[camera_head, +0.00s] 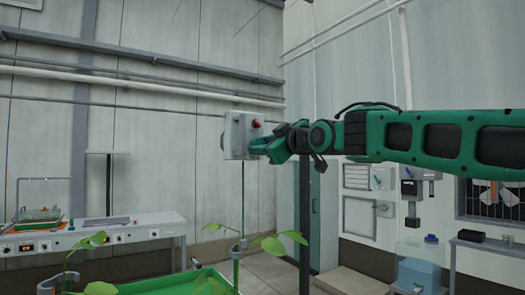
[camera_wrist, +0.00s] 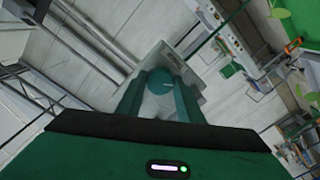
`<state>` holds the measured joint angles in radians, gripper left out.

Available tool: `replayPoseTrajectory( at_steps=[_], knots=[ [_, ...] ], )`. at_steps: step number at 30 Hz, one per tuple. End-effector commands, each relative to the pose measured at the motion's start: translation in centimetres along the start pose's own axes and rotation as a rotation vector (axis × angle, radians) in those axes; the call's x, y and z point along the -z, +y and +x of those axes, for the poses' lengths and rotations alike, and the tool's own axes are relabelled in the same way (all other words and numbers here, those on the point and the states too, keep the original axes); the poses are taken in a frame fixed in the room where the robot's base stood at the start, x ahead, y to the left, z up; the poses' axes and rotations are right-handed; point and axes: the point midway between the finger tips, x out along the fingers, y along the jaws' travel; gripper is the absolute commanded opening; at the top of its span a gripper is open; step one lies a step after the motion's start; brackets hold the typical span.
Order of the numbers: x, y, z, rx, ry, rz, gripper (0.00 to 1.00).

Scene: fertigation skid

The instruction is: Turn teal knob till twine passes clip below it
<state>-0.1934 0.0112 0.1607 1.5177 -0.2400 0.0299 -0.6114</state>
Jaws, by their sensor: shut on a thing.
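A pale grey box (camera_head: 233,136) with a red spot on it hangs in mid-air at the centre of the head view. My gripper (camera_head: 253,146) reaches it from the right. In the wrist view my gripper (camera_wrist: 160,98) is shut on the round teal knob (camera_wrist: 161,80), with a finger on each side; the box (camera_wrist: 190,62) is behind. The knob is mostly hidden by the fingers in the head view. Thin green twine (camera_head: 242,195) runs straight down from the box to a small clip-like piece (camera_head: 240,246) by a plant. Whether the twine passes the clip is too small to tell.
Leafy plants (camera_head: 284,243) stand in a green trough (camera_head: 170,284) below the box. A grey bench (camera_head: 150,229) with a tray is at the left. A dark post (camera_head: 305,205) stands behind my arm. A blue container (camera_head: 420,274) is at lower right.

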Motion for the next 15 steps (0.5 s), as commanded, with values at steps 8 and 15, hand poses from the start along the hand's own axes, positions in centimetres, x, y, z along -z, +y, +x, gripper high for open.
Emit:
replayPoseTrajectory(
  at_steps=[8, 15],
  knots=[
    [-0.69, -0.31, 0.17, 0.007, -0.013, 0.003, 0.43],
    [-0.3, -0.14, 0.07, 0.003, -0.006, 0.002, 0.52]
  ],
)
